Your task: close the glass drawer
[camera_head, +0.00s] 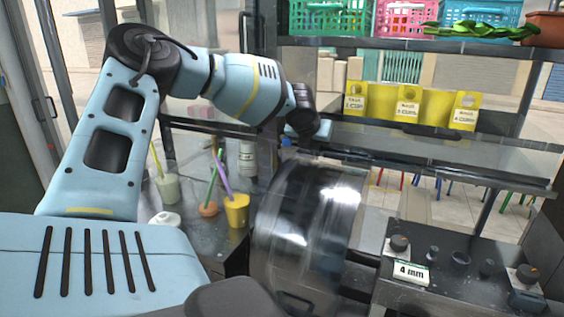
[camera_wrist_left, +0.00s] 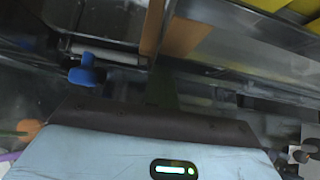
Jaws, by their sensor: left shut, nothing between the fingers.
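What looks like the glass drawer (camera_head: 440,147) is a wide clear pane with a dark front rail, below the yellow holders at the back in the head view. How far it stands out is hard to tell. My left arm reaches in from the left, and my left gripper (camera_head: 308,130) is at the left end of that rail, shut and empty. Whether it touches the rail is unclear. In the left wrist view a dark, blurred rail crosses in front of the gripper body, and the fingertips are hard to make out. My right gripper is not in view.
A large shiny drum (camera_head: 308,220) stands below my left gripper. Cups with straws, including a yellow cup (camera_head: 237,211), stand left of it. A control panel with a 4 mm label (camera_head: 411,273) is at lower right. Coloured baskets (camera_head: 402,17) line the shelf above.

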